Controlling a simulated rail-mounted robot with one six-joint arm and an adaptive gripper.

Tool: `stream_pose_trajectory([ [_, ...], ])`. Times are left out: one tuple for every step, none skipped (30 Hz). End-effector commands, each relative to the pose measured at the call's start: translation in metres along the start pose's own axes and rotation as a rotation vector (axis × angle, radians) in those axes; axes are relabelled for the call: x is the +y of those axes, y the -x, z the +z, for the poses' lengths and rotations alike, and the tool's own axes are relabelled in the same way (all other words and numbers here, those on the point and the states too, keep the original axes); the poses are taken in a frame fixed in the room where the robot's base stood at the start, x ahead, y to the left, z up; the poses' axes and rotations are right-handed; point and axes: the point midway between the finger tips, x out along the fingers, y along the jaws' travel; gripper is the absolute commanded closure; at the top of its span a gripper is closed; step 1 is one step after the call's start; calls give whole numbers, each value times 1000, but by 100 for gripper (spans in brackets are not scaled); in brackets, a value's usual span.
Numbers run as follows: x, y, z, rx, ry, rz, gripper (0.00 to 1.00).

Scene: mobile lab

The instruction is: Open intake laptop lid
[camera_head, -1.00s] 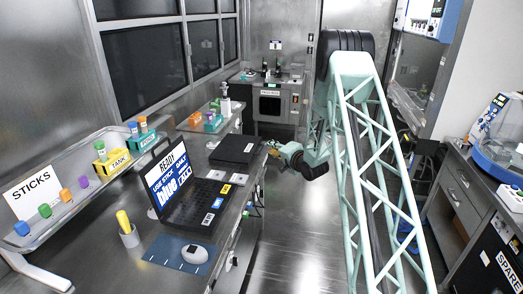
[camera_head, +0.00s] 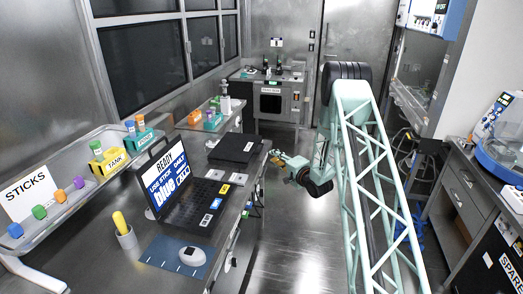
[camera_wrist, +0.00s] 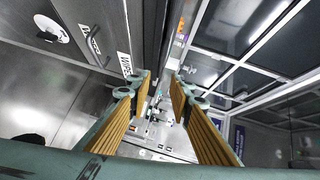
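A closed flat black laptop (camera_head: 237,148) lies on the left bench toward its far part, near the right edge. A second black laptop (camera_head: 188,205) stands open nearer, its screen reading "READY", "USE STICK DAILY" and "blue". No label shows which one is the intake laptop. My gripper (camera_head: 275,157) is just right of the closed laptop, beside the bench edge and apart from the lid. In the wrist view my gripper (camera_wrist: 160,88) has its two orange-padded fingers apart with nothing between them. Neither laptop can be made out clearly in the wrist view.
A raised shelf (camera_head: 75,195) with colored sticks and a yellow tank box (camera_head: 108,160) runs along the left. The aisle floor (camera_head: 285,240) is clear; another bench (camera_head: 455,185) stands right.

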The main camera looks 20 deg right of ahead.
Motion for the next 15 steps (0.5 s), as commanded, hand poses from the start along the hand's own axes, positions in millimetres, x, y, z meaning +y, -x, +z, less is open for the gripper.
stream_pose_trajectory([
  [0,0,0,0,0,0,80],
  [0,-1,0,0,0,0,80],
  [0,-2,0,0,0,0,80],
  [0,-2,0,0,0,0,80],
  [0,-3,0,0,0,0,80],
  [0,-5,0,0,1,0,80],
  [0,-6,0,0,1,0,80],
  [0,-8,0,0,1,0,80],
  [1,-11,0,-1,1,0,80],
  [1,-13,0,-1,1,0,80],
  [1,-15,0,-1,1,0,80],
  [1,-19,0,-1,1,1,80],
  [1,-22,0,-1,0,0,80],
  [1,-25,1,-1,1,0,80],
  [0,-30,1,-1,1,-1,80],
])
